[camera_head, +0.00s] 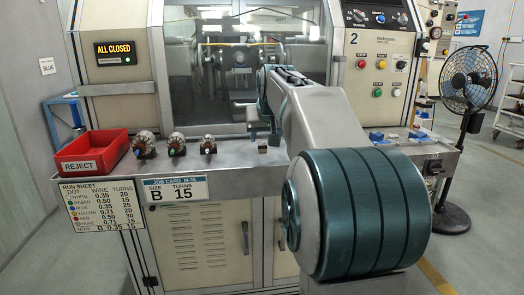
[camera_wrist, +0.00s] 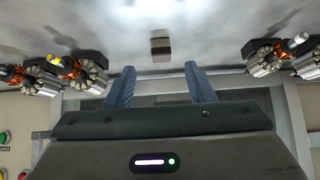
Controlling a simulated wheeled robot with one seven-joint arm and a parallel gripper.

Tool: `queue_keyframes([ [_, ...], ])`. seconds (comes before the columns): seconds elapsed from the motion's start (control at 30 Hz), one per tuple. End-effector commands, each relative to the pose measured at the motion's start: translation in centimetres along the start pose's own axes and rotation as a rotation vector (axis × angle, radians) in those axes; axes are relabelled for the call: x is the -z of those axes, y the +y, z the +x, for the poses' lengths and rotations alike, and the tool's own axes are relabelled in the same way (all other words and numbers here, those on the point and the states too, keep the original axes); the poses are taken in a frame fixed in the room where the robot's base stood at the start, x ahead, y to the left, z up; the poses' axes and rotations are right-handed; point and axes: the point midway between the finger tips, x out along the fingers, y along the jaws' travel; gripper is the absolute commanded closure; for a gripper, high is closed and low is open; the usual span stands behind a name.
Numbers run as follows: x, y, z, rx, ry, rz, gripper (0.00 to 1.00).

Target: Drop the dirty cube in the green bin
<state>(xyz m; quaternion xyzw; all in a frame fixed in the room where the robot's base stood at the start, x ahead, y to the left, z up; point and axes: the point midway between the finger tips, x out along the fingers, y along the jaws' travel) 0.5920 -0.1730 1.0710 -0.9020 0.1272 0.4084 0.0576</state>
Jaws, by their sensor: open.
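A small block with a dark brown face and a paler part (camera_head: 262,149) sits on the metal shelf, left of my arm in the head view. In the wrist view, a small brown-grey block (camera_wrist: 160,46) lies beyond the fingertips, roughly centred between them, and apart from them. I cannot tell whether it is dirty. My gripper (camera_wrist: 158,78) is open and empty, its two blue fingers spread. In the head view my arm hides part of the shelf. I see no green bin; the only bin in view is a red one marked REJECT (camera_head: 112,137).
Several copper-wound armatures stand on the shelf (camera_head: 225,182), including one by the red bin (camera_head: 144,145); others flank my gripper in the wrist view (camera_wrist: 85,72). Blue items (camera_head: 377,135) lie right of my arm. The winding machine (camera_head: 245,70) rises behind. A fan (camera_head: 467,80) stands right.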

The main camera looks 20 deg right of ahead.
Motion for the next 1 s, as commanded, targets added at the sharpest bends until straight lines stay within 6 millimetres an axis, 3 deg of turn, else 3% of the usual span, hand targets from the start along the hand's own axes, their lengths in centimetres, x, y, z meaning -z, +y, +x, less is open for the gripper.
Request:
queue_keyframes([
  [0.17, 0.0, -0.1, 1.2, 0.0, -0.002, 0.0, 0.51],
  [0.43, 0.1, -0.2, 5.0, -0.001, -0.002, 0.0, 0.51],
  [0.67, 0.3, -0.2, 5.2, 0.0, 0.001, 0.0, 0.51],
  [0.83, 0.2, -0.2, 5.2, 0.0, 0.0, 0.0, 0.95],
  [1.0, 0.2, -0.2, 5.2, 0.0, 0.0, 0.0, 1.0],
])
